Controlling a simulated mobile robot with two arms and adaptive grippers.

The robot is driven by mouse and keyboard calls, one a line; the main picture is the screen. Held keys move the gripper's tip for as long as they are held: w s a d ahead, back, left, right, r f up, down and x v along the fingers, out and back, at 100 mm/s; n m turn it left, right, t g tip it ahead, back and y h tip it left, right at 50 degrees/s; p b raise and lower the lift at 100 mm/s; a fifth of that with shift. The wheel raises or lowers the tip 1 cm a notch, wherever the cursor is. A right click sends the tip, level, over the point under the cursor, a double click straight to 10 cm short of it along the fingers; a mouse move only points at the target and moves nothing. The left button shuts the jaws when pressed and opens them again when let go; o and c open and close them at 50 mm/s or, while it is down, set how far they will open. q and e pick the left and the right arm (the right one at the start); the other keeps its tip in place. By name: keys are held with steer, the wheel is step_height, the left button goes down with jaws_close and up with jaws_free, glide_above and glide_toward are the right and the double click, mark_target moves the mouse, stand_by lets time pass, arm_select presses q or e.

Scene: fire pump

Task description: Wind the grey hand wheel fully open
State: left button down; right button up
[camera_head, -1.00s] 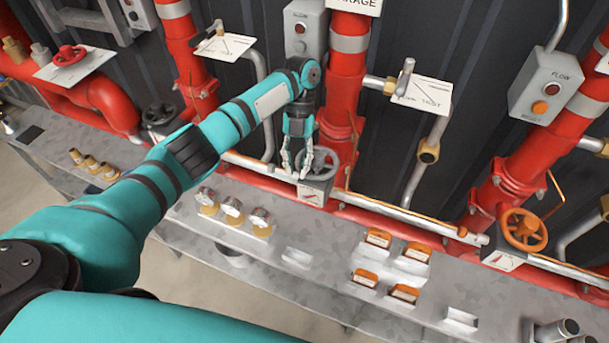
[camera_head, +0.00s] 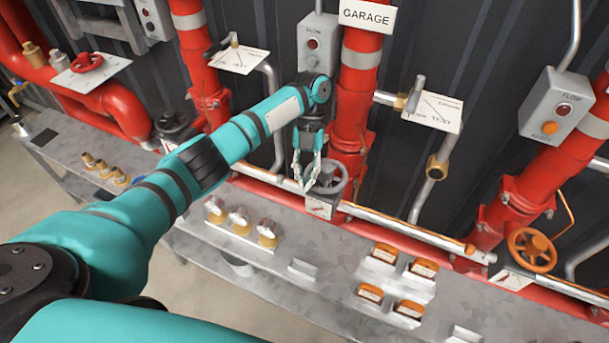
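The grey hand wheel (camera_head: 336,181) sits on the pipe at the foot of the middle red riser, under the GARAGE sign. A small white plate with a red mark (camera_head: 318,207) is just below it. My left gripper (camera_head: 307,187) points down at the wheel's left side and covers part of its rim. Its fingers bow outward and their tips are close together at the rim. I cannot tell whether they grip the rim. My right gripper is out of view.
An orange hand wheel (camera_head: 531,250) is at the right, a dark one (camera_head: 174,122) at the left, and a red one (camera_head: 87,63) farther left. Red risers and a lever valve (camera_head: 414,97) flank the wheel.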

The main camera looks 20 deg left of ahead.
arm_select(q)
steer(key=d+n+h+p, duration=0.1)
steer(key=n+p, duration=0.1)
steer(key=d+n+t+h+p, duration=0.1)
steer(key=d+n+p, duration=0.1)
steer(key=n+p, duration=0.1)
steer(key=s+d+n+t+h+p, duration=0.1)
steer(key=n+p, duration=0.1)
steer(key=p, duration=0.1)
steer(key=shift+d+n, duration=0.2)
steer(key=shift+n, duration=0.1)
steer(key=c, duration=1.8)
jaws_free()
steer(key=shift+o, duration=0.2)
